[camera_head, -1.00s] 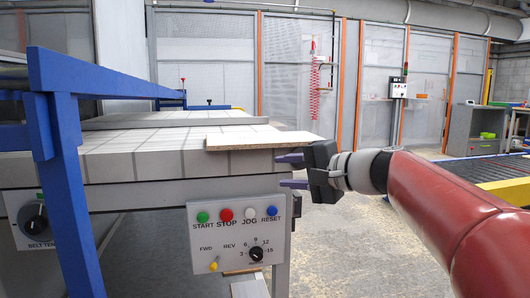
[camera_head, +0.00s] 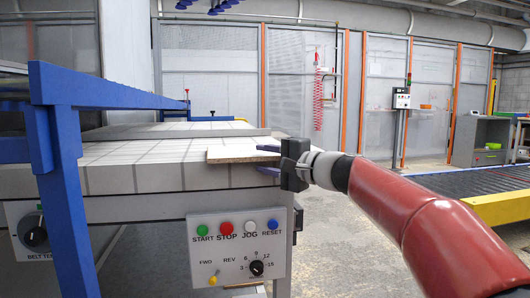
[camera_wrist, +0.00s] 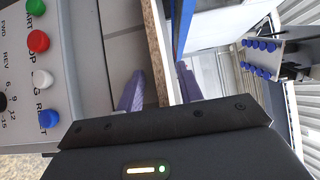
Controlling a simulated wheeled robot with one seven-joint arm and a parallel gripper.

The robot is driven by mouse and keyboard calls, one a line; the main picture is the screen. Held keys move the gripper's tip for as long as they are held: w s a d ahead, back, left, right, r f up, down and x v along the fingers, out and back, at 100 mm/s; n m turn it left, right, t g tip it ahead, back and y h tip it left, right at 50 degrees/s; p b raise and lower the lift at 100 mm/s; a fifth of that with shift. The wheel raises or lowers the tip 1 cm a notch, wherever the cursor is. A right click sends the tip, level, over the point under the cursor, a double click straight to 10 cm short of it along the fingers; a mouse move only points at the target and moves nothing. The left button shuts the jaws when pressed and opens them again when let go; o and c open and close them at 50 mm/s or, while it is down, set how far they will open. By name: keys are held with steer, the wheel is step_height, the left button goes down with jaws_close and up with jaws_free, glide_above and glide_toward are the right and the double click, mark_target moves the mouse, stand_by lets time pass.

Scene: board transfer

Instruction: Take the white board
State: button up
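The white board (camera_head: 235,154) lies flat on the tiled-looking belt top of the machine, at its right end, with its brown edge overhanging toward me. My gripper (camera_head: 267,159) is at the right end of the board, one finger above it and one below. In the wrist view the board's brown edge (camera_wrist: 158,50) runs between the two purple fingers (camera_wrist: 158,84). Gaps show between the fingers and the board, so the gripper is open around it, not clamped.
A control panel (camera_head: 238,248) with coloured buttons sits just below the gripper. A blue frame (camera_head: 62,165) stands at the left of the machine bed (camera_head: 130,178). A roller conveyor (camera_head: 475,184) with a yellow side is at the right. Open floor lies between.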

jaws_close()
steer(key=shift+r, duration=0.1)
step_height(320, 180, up, 26)
steer(key=p, duration=1.2)
steer(key=shift+p, duration=0.35)
